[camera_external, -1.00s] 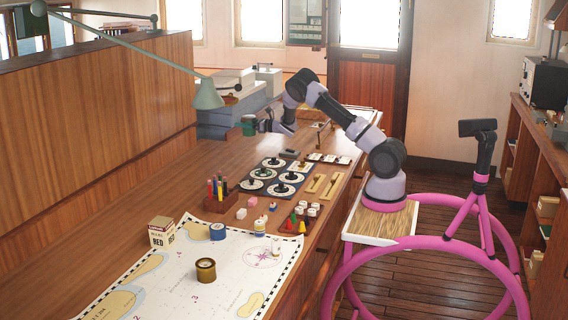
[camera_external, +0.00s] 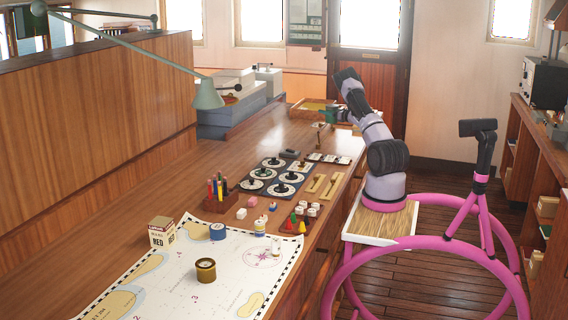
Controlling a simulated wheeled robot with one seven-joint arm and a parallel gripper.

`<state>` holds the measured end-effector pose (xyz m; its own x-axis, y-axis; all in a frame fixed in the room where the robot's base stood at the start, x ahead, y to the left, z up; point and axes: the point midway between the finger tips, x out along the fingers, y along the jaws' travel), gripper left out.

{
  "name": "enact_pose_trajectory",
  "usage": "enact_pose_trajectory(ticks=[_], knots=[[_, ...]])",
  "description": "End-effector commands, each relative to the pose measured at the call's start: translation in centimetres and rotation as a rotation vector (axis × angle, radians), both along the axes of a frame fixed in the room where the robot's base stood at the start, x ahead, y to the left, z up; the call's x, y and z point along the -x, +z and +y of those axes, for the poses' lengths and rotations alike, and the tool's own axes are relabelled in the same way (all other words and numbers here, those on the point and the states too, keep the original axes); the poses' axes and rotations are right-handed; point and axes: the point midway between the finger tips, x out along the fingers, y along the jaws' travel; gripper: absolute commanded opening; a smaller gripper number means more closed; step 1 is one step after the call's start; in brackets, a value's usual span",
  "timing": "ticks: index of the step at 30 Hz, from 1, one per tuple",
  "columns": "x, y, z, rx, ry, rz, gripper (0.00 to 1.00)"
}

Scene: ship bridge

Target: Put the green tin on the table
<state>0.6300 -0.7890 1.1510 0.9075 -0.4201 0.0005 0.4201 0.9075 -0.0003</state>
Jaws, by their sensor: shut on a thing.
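The green tin (camera_external: 326,116) is at the far right end of the long wooden table (camera_external: 235,160). My gripper (camera_external: 333,116) is shut on it, with the arm reaching over the table's far right edge. The tin is small in this view and partly covered by the gripper. It shows in front of a shallow wooden tray (camera_external: 300,108). I cannot tell whether the tin touches the table or is held above it.
Grey equipment (camera_external: 232,105) stands at the table's back left. Dial plates (camera_external: 270,176), a pen holder (camera_external: 219,196) and a chart (camera_external: 190,285) occupy the nearer part. A green lamp (camera_external: 207,96) hangs over the left side. The table's middle left is clear.

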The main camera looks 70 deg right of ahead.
Motion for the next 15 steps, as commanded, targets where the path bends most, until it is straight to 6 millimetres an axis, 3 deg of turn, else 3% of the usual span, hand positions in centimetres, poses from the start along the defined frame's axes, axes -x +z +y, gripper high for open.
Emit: enact_pose_trajectory(ticks=[6, 15], knots=[[4.0, -0.1, -2.3, 0.001, -0.041, -0.001, 0.13], [3.8, -4.7, -2.1, -0.001, -0.039, 0.000, 0.13]])
